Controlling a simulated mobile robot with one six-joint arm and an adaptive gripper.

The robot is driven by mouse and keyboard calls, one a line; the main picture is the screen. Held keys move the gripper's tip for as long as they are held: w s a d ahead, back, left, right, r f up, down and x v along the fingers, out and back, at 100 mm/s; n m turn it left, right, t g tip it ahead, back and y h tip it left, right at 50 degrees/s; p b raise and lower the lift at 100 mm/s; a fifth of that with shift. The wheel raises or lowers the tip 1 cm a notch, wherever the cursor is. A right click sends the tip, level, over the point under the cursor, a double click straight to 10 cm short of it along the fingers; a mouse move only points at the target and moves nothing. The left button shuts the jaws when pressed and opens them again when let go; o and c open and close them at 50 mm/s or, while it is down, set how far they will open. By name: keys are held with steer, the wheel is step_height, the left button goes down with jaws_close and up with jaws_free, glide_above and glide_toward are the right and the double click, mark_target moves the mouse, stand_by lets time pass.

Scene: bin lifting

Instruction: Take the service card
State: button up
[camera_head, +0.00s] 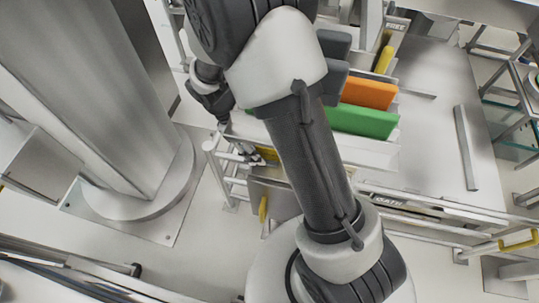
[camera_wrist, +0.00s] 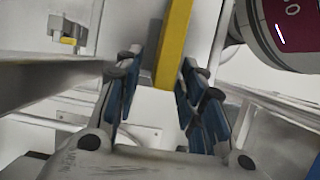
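No thing in view is clearly marked as the service card. In the wrist view my gripper (camera_wrist: 160,75) is open, its blue-padded fingers apart. A yellow bar-like piece (camera_wrist: 176,40) runs between the fingertips, nearer the right finger, with a pale gap on its left. I cannot tell whether it touches the right finger. In the head view my gripper (camera_head: 250,157) is small and partly hidden by my arm, low at the left of the rack. A yellow piece (camera_head: 268,154) shows beside it. Orange (camera_head: 368,93) and green (camera_head: 363,122) panels stand in the rack to the right.
A yellow handle (camera_head: 263,209) sits on a grey panel below my gripper. Another yellow piece (camera_head: 384,59) stands at the rack's back. A flat pale worktop (camera_head: 432,120) lies to the right. A thick grey column (camera_head: 95,100) stands at the left. Rails crowd the gripper.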

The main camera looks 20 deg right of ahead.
steer(key=shift+c, duration=0.4)
jaws_close()
